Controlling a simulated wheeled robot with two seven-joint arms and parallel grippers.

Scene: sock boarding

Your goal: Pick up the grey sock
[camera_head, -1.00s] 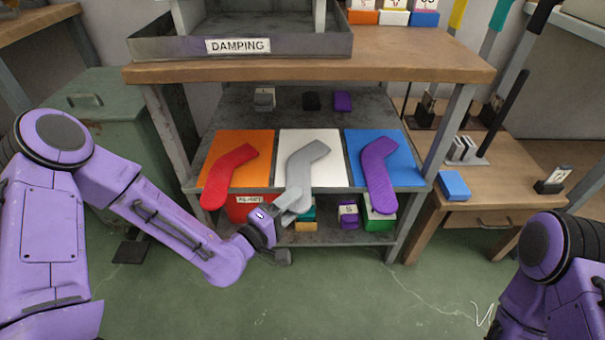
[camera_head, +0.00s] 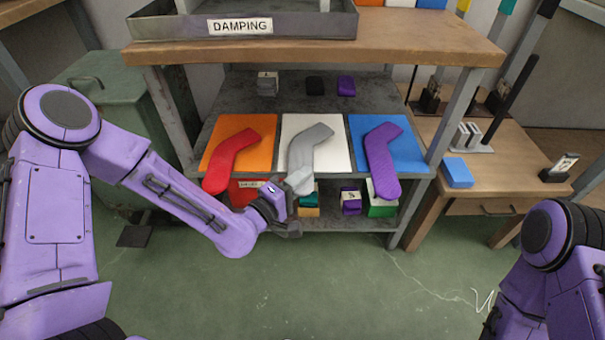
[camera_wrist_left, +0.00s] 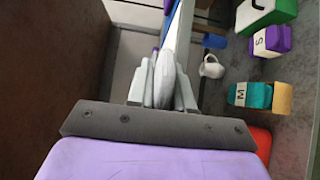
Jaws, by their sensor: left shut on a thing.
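The grey sock (camera_head: 310,144) lies over the white board (camera_head: 339,150) on the middle shelf, its end reaching past the front edge. My left gripper (camera_head: 299,181) is shut on this near end. In the left wrist view the pale fingers (camera_wrist_left: 163,88) pinch the grey sock (camera_wrist_left: 179,30) between them. The far part of the sock still appears to rest along the board. My right gripper is out of the picture; only part of that arm shows at the lower right.
A red sock (camera_head: 232,160) on an orange board lies left, a purple sock (camera_head: 381,160) on a blue board right. The wooden tabletop (camera_head: 420,45) overhangs above. Several coloured boxes, one green and white (camera_head: 381,206), sit on the shelf below. A blue block (camera_head: 457,172) lies on the side table.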

